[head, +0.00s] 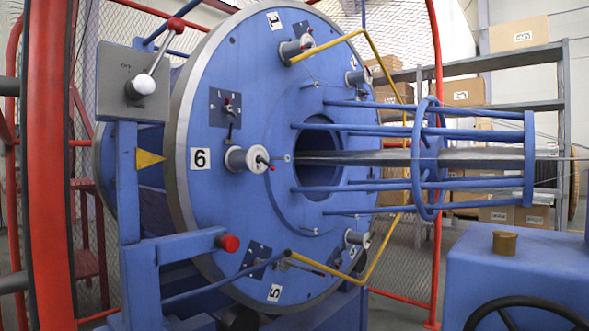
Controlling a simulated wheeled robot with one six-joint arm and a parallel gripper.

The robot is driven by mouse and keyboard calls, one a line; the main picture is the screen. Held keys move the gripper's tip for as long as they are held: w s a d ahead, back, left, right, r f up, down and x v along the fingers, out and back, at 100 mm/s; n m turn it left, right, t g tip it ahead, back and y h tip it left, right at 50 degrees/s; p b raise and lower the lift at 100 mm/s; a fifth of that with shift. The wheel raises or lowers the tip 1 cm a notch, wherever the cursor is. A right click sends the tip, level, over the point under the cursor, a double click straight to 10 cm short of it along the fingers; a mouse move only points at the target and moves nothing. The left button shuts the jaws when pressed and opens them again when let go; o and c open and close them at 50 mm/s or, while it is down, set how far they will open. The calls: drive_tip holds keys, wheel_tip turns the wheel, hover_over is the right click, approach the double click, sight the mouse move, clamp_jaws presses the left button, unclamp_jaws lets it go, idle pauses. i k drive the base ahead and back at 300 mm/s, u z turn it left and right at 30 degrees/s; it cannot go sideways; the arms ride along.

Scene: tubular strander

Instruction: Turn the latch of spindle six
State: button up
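The number 6 label (200,159) is on the left of the large blue disc (235,205). Just right of it, the spindle six spool (243,158) sticks out, pale and metallic. My gripper is not in view.
A yellow pointer (150,159) faces the 6. A grey lever box (133,82) stands at left. Yellow bent rods (376,262) and a blue bar cage (430,155) project at right. A blue housing (520,275) with a dark handwheel (525,312) fills the lower right.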

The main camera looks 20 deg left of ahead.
sight(271, 168)
drive_tip(key=u, duration=0.05)
drive_tip(key=k, duration=0.55)
drive_tip(key=u, duration=1.15)
drive_tip(key=i, duration=0.45)
